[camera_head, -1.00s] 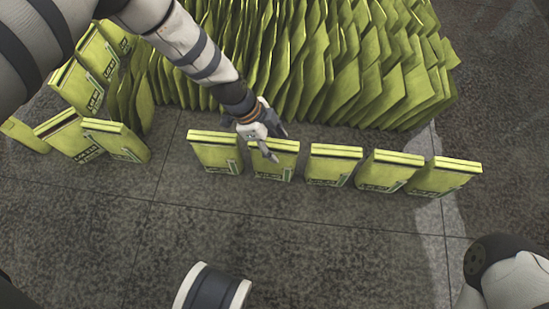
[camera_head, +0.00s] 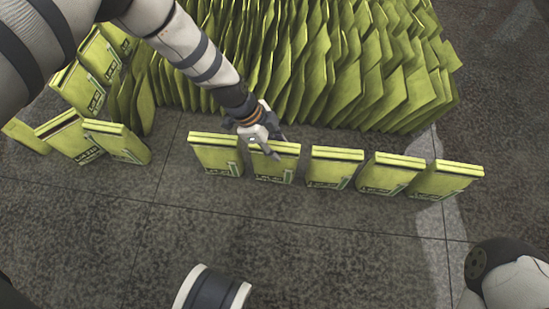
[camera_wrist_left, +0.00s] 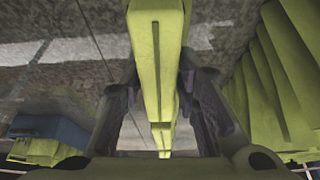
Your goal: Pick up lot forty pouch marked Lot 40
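Several upright yellow-green pouches stand in a front row on the floor. My left gripper (camera_head: 277,147) is at the second pouch from the left (camera_head: 273,168), with one finger on each side of its top edge. In the left wrist view, this pouch (camera_wrist_left: 157,60) runs between the two fingers (camera_wrist_left: 160,85), which look to be against its faces. The pouch still stands in line with its neighbours. Its dark front label is too small to read surely, so I cannot confirm Lot 40. My right gripper is not in view.
The left neighbour pouch (camera_head: 217,153) and right neighbour pouch (camera_head: 334,167) stand close by. A dense block of pouches (camera_head: 320,60) is behind the row. More pouches (camera_head: 115,142) stand at left. The floor (camera_head: 330,240) in front is clear.

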